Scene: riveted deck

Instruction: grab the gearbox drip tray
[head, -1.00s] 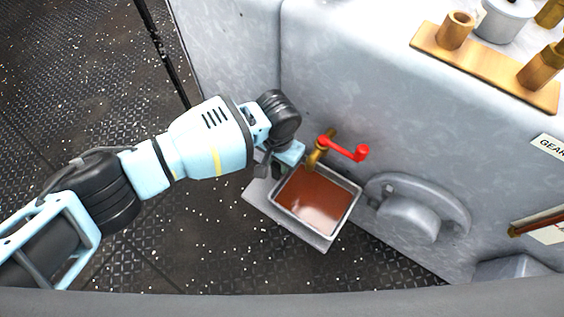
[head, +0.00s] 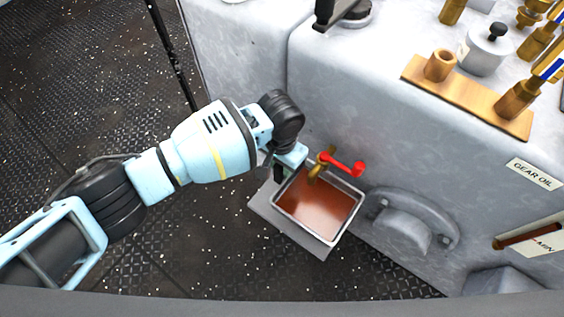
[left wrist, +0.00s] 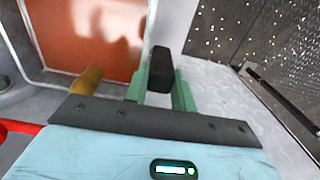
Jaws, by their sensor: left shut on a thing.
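The gearbox drip tray (head: 345,226) is a square grey metal pan holding red-brown oil. It is at a grey plate low against the machine, below a brass tap with a red handle (head: 342,163). My left gripper (head: 279,172) is shut on the tray's rim at its upper left. In the left wrist view the fingers (left wrist: 161,78) are at the tray's edge, with the oil-filled tray (left wrist: 150,38) beyond them to the left. The exact contact is partly hidden. My right gripper is not in view.
The grey machine (head: 390,130) closes off the right side, with a round housing (head: 405,228) beside the tray. The grey plate (head: 265,208) shows at the tray's left. Dark deck at left is open.

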